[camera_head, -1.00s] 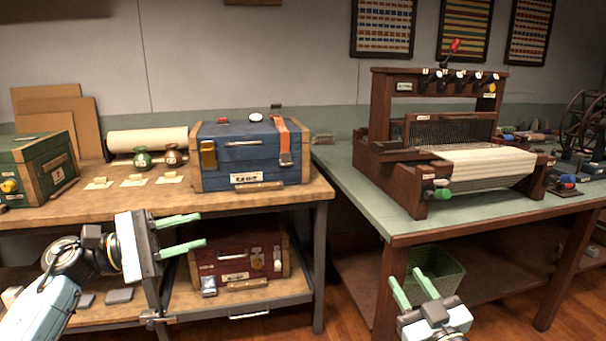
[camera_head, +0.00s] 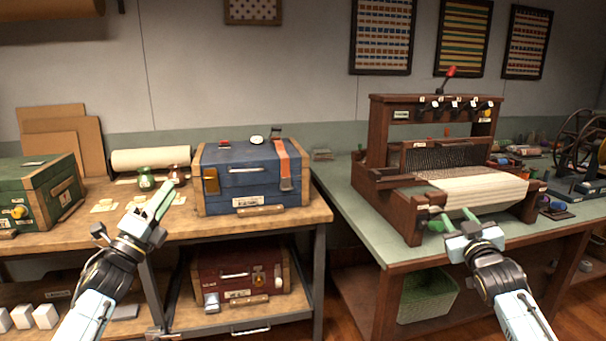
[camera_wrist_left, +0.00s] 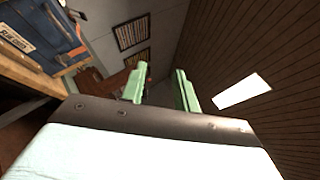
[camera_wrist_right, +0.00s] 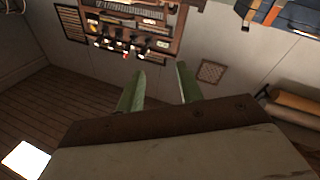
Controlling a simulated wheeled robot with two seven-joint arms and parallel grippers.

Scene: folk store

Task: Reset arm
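My left gripper (camera_head: 160,199) is raised in front of the left workbench, with green fingers pointing up and away. In the left wrist view its two fingers (camera_wrist_left: 160,88) stand apart with nothing between them. My right gripper (camera_head: 455,220) is raised in front of the loom (camera_head: 400,190) on the right table. In the right wrist view its fingers (camera_wrist_right: 158,88) are apart and empty. Both grippers are open and hold nothing. I cannot tell the exact gap between the right fingertips and the loom.
A blue case (camera_head: 240,178) and a green case (camera_head: 35,190) stand on the left workbench (camera_head: 290,219). A red case (camera_head: 238,280) sits on its lower shelf. A green basket (camera_head: 425,297) is under the right table (camera_head: 350,196). A gap separates the benches.

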